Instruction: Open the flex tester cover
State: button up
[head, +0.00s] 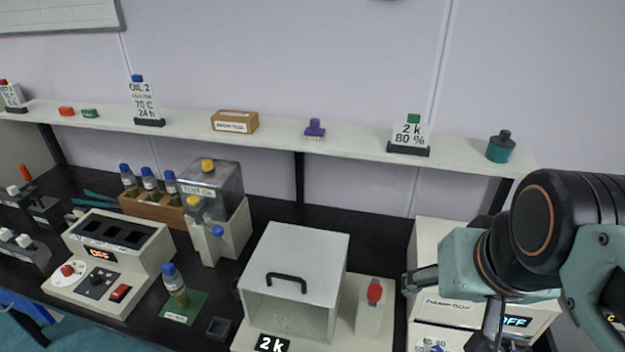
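The flex tester (360,335) stands at the front center of the bench. Its box-shaped cover (300,250) has a pale top, a see-through front and a black bar handle (287,281) near the front edge. The cover looks closed. My gripper (415,281) is at the right of the cover, apart from the handle. The arm hides part of it, and its finger opening is unclear.
A white machine (430,240) with an "OFF" display stands behind my arm at the right. A shelf (270,140) runs above the bench.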

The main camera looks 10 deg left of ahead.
aim_at(316, 256)
jog(key=k+j+u, duration=0.15)
jog(key=u, duration=0.25)
jog(key=k+j+u, duration=0.1)
jog(key=j+u, duration=0.35)
jog(key=i+j+z, duration=0.1)
jog(key=z, duration=0.65)
jog(key=i+l, duration=0.1)
jog(key=l, duration=0.2)
jog(key=j+z, duration=0.2)
jog(key=j, duration=0.25)
